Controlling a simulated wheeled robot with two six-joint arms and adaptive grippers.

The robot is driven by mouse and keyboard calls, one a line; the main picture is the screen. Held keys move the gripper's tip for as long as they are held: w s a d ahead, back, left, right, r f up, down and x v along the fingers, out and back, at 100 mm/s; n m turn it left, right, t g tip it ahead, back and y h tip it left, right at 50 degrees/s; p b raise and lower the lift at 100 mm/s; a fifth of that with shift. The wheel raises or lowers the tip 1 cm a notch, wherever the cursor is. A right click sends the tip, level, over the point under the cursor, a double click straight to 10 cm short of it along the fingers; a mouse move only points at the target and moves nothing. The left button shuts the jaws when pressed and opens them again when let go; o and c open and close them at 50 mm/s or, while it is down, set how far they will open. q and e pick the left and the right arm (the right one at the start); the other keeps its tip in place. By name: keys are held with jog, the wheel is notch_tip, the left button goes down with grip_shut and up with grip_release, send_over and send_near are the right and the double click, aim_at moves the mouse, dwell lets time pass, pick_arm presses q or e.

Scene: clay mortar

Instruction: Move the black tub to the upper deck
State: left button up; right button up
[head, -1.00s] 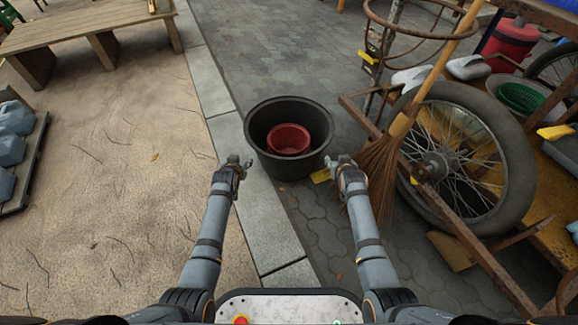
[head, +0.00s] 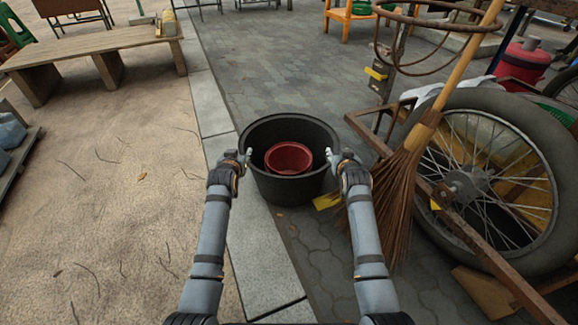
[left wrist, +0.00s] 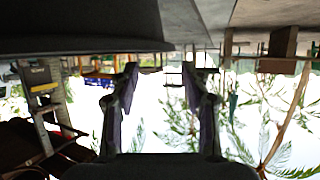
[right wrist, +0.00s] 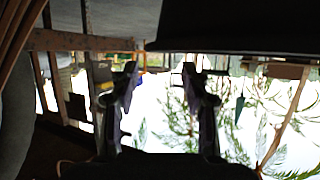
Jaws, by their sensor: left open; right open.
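The black tub (head: 290,190) stands upright on the grey paving with a smaller red tub (head: 289,158) inside it. My left gripper (head: 240,156) is open at the tub's left rim, and my right gripper (head: 340,157) is open at its right rim. I cannot tell whether either touches the rim. In the left wrist view the open fingers (left wrist: 164,75) are empty, with the tub's dark side (left wrist: 80,28) at the upper left. In the right wrist view the open fingers (right wrist: 161,75) are empty, with the tub's dark side (right wrist: 240,25) at the upper right. The upper deck cannot be made out.
A straw broom (head: 400,190) leans against a cart with a large spoked wheel (head: 490,180), close to my right arm. A wooden bench (head: 90,45) stands at the upper left. Sandy ground (head: 110,220) on the left and the paving beyond the tub are open.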

aim_at(245, 142)
pick_arm(q)
jog(key=shift+w+r, duration=0.15)
jog(key=shift+w, duration=0.35)
pick_arm(e)
jog(key=shift+w+r, duration=0.1)
jog(key=shift+w, duration=0.45)
pick_arm(q)
jog(key=x, duration=1)
jog(key=shift+w, duration=0.25)
pick_arm(e)
jog(key=x, duration=1)
jog(key=shift+w, duration=0.2)
pick_arm(q)
jog(key=shift+c, duration=0.3)
pick_arm(e)
jog(key=shift+c, duration=0.3)
pick_arm(q)
grip_shut()
pick_arm(e)
grip_shut()
